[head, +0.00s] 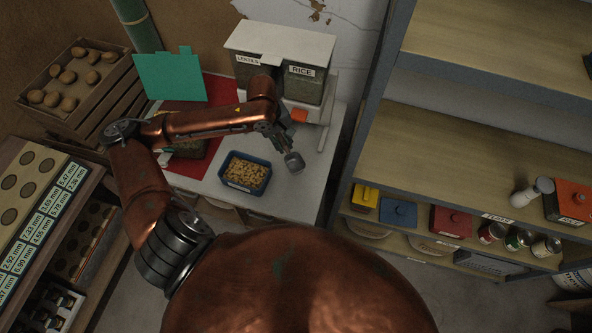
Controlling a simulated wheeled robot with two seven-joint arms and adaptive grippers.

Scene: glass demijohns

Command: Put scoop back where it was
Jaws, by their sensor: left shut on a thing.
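My left gripper (278,141) is shut on a small grey scoop (295,162). It holds the scoop by its handle end, with the round bowl pointing down toward the front right, over the white counter (291,201). I cannot tell whether the bowl touches the counter or what is in it. The scoop is to the right of a blue tub (267,185) filled with beige pieces. A white dispenser (280,42) with LENTILS and RICE labels stands behind the gripper. My right gripper is not in view.
A wooden crate (103,112) of potatoes stands at left. Shelves (450,170) with boxes and jars rise at right. The counter's front right is clear.

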